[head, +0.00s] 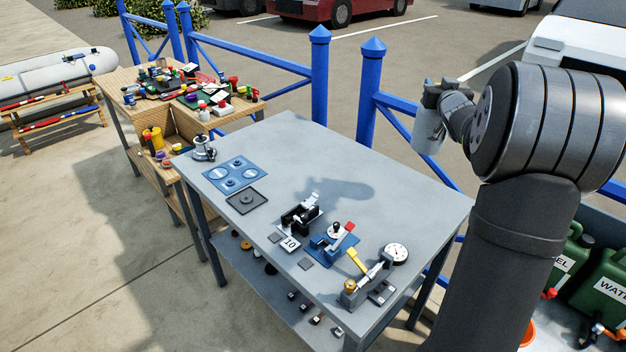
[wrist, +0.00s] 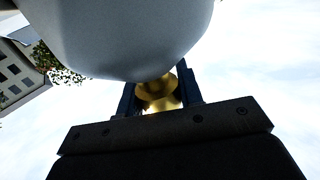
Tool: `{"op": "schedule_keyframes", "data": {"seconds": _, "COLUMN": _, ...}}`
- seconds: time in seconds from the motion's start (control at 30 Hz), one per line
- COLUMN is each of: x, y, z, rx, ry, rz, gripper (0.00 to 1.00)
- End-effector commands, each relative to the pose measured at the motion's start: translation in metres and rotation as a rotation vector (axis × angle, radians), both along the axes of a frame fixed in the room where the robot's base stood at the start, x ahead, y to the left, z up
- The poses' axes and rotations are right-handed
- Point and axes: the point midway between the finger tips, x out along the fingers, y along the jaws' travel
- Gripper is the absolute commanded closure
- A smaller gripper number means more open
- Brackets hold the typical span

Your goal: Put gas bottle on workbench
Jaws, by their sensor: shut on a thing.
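The gas bottle (head: 428,132) is a pale grey cylinder. It hangs from my gripper (head: 434,91), high up at the right of the head view, in front of the blue fence. In the wrist view the rounded white-grey bottle body (wrist: 135,35) fills the top. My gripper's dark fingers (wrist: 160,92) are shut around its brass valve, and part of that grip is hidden. The grey workbench (head: 330,150) stands left of my arm, with its back right part bare. A soft shadow lies across the middle of its top.
On the workbench are a blue plate (head: 236,174), a black clamp-like fixture (head: 300,215), a blue vise-like tool (head: 333,240) and a dial gauge (head: 396,253). A cluttered wooden table (head: 190,95) stands behind left. A blue fence post (head: 372,90) rises behind the workbench. Green cans (head: 605,290) stand at right.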

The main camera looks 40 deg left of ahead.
Motion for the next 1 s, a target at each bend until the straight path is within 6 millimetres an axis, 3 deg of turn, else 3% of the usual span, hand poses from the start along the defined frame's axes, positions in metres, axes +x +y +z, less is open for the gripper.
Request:
{"op": "schedule_keyframes", "data": {"seconds": 0.1, "x": -0.022, "y": 0.043, "z": -0.003, "rx": 0.001, "ry": -0.003, "rz": 0.092, "gripper": 1.0}}
{"op": "schedule_keyframes", "data": {"seconds": 0.4, "x": -0.07, "y": 0.116, "z": -0.014, "rx": 0.002, "ry": -0.002, "rz": 0.255, "gripper": 1.0}}
{"op": "schedule_keyframes", "data": {"seconds": 0.7, "x": -0.107, "y": 0.162, "z": -0.023, "rx": 0.001, "ry": -0.003, "rz": 0.361, "gripper": 1.0}}
{"op": "schedule_keyframes", "data": {"seconds": 1.0, "x": -0.131, "y": 0.188, "z": -0.027, "rx": 0.002, "ry": -0.004, "rz": 0.424, "gripper": 1.0}}
